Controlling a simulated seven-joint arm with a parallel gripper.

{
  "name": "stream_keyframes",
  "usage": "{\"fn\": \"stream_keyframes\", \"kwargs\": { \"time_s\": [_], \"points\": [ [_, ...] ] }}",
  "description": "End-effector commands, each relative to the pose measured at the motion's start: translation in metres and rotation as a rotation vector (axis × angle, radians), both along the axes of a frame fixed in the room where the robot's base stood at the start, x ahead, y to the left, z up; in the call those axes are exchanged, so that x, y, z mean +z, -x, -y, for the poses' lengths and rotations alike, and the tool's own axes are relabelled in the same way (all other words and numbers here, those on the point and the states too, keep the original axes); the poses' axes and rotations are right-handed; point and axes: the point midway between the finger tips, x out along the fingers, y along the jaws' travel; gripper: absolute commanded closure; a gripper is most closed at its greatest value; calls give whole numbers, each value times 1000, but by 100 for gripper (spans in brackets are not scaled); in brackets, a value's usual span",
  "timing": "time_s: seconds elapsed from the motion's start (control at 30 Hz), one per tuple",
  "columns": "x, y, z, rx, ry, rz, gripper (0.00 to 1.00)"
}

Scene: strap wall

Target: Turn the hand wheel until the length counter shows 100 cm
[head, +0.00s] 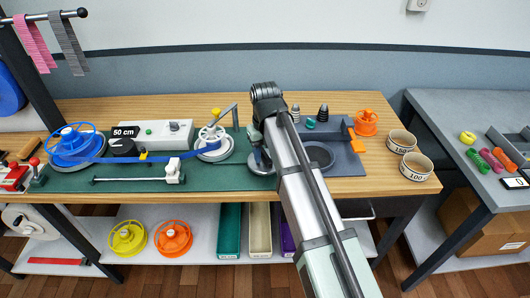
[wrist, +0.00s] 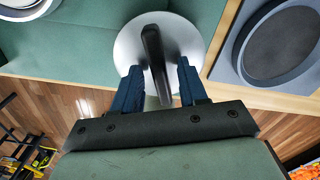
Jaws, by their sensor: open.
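The length counter (head: 125,132) at the back of the green base reads 50 cm. In the wrist view, a silver disc (wrist: 128,45) carries a raised dark bar (wrist: 153,48); this looks like the hand wheel. The disc also shows partly in the head view (head: 254,162), mostly hidden behind my arm. My gripper (wrist: 162,80) is open, with one blue finger on each side of the bar. I cannot tell whether either finger touches it. My gripper is hidden in the head view.
A blue strap (head: 140,157) runs from a blue reel (head: 75,143) to a white-hubbed reel (head: 213,146). A grey tray (head: 345,163) is right of my arm.

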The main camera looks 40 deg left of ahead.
Motion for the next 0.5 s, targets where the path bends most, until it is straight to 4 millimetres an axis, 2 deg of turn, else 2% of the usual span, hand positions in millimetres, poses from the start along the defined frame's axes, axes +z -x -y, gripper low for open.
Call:
{"fn": "stream_keyframes", "kwargs": {
  "time_s": [0.27,0.5],
  "points": [
    [16,0,-1,0,-1,0,57],
    [52,-1,-1,0,-2,1,57]
  ]
}}
